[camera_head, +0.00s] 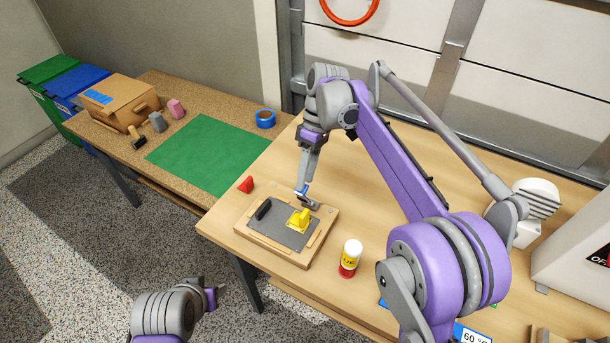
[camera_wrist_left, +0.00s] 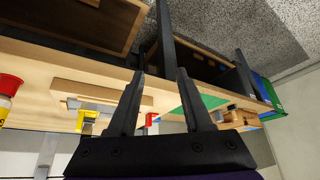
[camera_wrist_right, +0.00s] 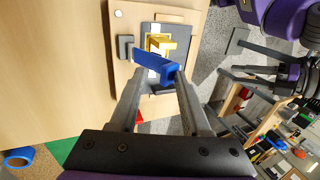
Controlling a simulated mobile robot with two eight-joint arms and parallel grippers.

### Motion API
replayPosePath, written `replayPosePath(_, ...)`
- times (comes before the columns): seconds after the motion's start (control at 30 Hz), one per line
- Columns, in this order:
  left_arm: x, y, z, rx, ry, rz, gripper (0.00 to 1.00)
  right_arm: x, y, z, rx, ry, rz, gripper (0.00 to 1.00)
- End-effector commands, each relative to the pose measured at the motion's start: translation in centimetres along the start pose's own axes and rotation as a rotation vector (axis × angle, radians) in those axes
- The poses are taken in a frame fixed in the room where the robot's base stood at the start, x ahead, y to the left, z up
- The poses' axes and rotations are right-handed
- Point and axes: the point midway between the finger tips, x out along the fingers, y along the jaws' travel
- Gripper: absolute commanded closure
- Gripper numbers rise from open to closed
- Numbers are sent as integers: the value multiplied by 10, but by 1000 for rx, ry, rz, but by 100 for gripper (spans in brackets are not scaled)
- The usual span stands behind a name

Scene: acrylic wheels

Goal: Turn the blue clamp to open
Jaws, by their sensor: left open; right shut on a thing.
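The blue clamp (camera_wrist_right: 155,68) shows in the right wrist view as a blue bar lying across the fingertips, above the edge of the wooden board (camera_wrist_right: 121,75). Only a bit of blue shows in the head view. My right gripper (camera_head: 305,198) is shut on it, at the board's far edge. The board's grey plate (camera_head: 278,230) also carries a yellow clamp (camera_head: 299,220) and a black clamp (camera_head: 263,209). Whether the blue clamp's base touches the plate is hidden. My left gripper (camera_wrist_left: 158,88) is open and empty, off the table's front edge.
On the left table are a green mat (camera_head: 207,153), blue tape (camera_head: 265,119) and a cardboard box (camera_head: 118,103). My right arm spans the table's right half.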

Motion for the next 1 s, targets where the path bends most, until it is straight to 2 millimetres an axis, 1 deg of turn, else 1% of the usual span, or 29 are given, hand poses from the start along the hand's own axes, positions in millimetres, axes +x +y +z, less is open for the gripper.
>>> replayPosePath(0.03,2,0,3,0,-3,0,50,9,17,4,13,-3,34,100)
replayPosePath(0.77,2,0,3,0,-3,0,50,9,17,4,13,-3,34,100)
replayPosePath(0.87,2,1,3,-10,-2,4,66,9,17,4,13,-3,34,100)
replayPosePath(0.9,3,2,3,-30,0,11,73,9,17,4,13,-3,34,100)
replayPosePath(0.97,3,6,2,-85,6,32,84,9,17,4,13,-3,34,100)
replayPosePath(1.0,4,11,2,-142,10,54,91,9,17,4,13,-3,34,100)
